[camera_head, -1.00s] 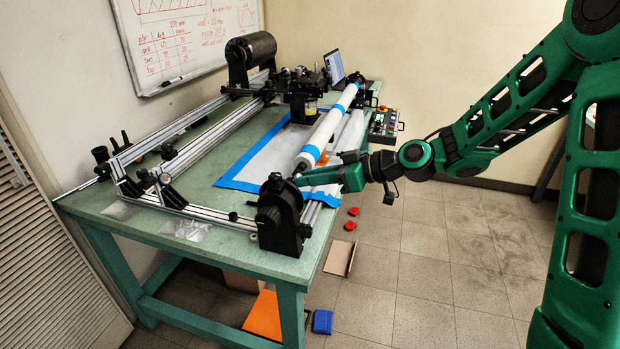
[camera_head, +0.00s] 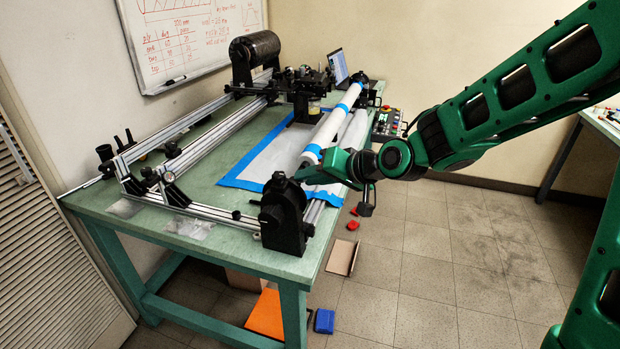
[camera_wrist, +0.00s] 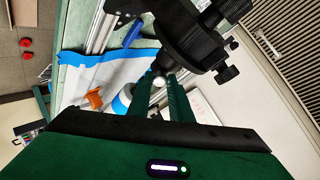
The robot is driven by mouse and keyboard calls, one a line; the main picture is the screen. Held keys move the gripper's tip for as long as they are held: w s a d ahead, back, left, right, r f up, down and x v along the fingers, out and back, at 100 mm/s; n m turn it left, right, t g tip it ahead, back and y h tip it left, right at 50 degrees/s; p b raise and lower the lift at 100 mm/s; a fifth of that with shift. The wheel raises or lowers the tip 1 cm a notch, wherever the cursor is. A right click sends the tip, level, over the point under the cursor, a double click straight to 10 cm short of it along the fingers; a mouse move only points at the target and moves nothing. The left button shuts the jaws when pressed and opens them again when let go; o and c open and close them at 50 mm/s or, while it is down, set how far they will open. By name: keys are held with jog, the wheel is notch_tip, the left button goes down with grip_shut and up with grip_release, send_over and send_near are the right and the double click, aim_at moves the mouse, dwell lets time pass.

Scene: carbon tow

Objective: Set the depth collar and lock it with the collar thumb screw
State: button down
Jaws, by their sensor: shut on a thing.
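My gripper (camera_wrist: 165,84) is at the near end of the wrapped tube, beside the black end stand (camera_head: 283,215). In the wrist view its two green fingers reach up to the black stand (camera_wrist: 190,38) and close around a small silvery part (camera_wrist: 158,80) at the tips. I cannot tell whether that part is the depth collar or its thumb screw, as the fingers hide most of it. A black knob (camera_wrist: 228,73) sticks out of the stand's side. In the head view my gripper (camera_head: 308,172) hides the gap between tube and stand.
The white tube with blue bands (camera_head: 330,127) runs back along the green table (camera_head: 225,252). Aluminium rails (camera_head: 215,130) and a carriage (camera_head: 305,90) occupy the table. A control box (camera_head: 386,122) sits at its right edge.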

jog(key=m+h, duration=0.1)
jog(key=m, duration=0.2)
jog(key=m+g+h, duration=0.1)
jog(key=m, duration=0.3)
jog(key=r+m+h, duration=0.1)
jog(key=m+h, duration=0.1)
jog(key=m, duration=0.2)
jog(key=shift+w+a+g, duration=0.15)
jog(key=shift+a+g, duration=0.2)
jog(key=shift+g, duration=0.05)
jog(key=c, duration=1.6)
grip_release()
jog(key=v, duration=1)
jog(key=shift+d+r, duration=0.2)
jog(key=shift+r, duration=0.05)
